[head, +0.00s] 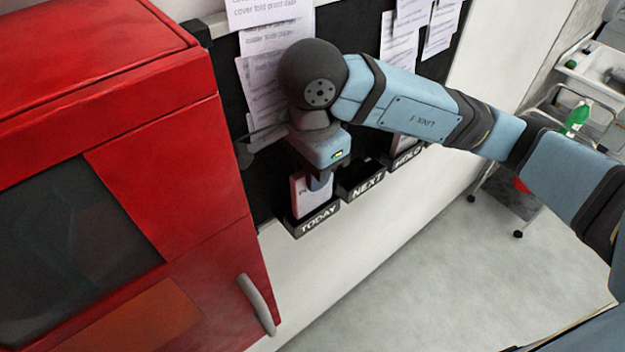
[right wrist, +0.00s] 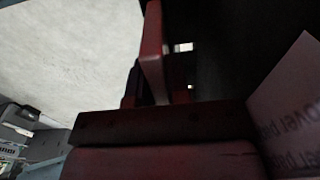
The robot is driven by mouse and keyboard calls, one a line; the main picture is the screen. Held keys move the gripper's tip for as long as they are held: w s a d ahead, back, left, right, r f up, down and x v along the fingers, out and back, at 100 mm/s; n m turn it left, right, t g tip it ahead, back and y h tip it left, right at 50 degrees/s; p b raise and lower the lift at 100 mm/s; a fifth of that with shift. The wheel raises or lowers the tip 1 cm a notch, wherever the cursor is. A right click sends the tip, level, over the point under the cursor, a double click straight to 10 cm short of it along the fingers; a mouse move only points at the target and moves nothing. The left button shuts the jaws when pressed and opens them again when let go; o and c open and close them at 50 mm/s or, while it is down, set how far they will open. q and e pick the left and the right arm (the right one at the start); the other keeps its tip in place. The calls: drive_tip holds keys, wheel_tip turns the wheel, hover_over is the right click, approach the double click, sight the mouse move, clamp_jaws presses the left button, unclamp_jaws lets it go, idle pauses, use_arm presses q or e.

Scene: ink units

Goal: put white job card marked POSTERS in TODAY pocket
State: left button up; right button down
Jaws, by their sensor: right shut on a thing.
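A white card (head: 299,198) with a pinkish edge stands upright at the TODAY pocket (head: 318,221) in the head view. A letter like P shows on it; the rest of its marking is hidden. My right gripper (head: 319,183) points down just above this pocket and is shut on the card. The card's lower end is behind the pocket's front lip; how deep it sits I cannot tell. The right wrist view is dark, and the card cannot be made out clearly there. My left gripper is in neither view.
The NEXT pocket (head: 367,187) and HOLD pocket (head: 408,157) are to the right of TODAY. A red cabinet (head: 150,130) stands close on the left. Printed sheets (head: 263,85) hang above on the black board. A trolley with a green bottle (head: 576,118) is at the far right.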

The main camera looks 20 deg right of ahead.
sight(303, 201)
wheel_tip(303, 201, down, 3)
idle(0.3)
drive_tip(key=shift+f, duration=0.25)
drive_tip(key=c, duration=1.1)
unclamp_jaws()
drive_tip(key=shift+r, duration=0.1)
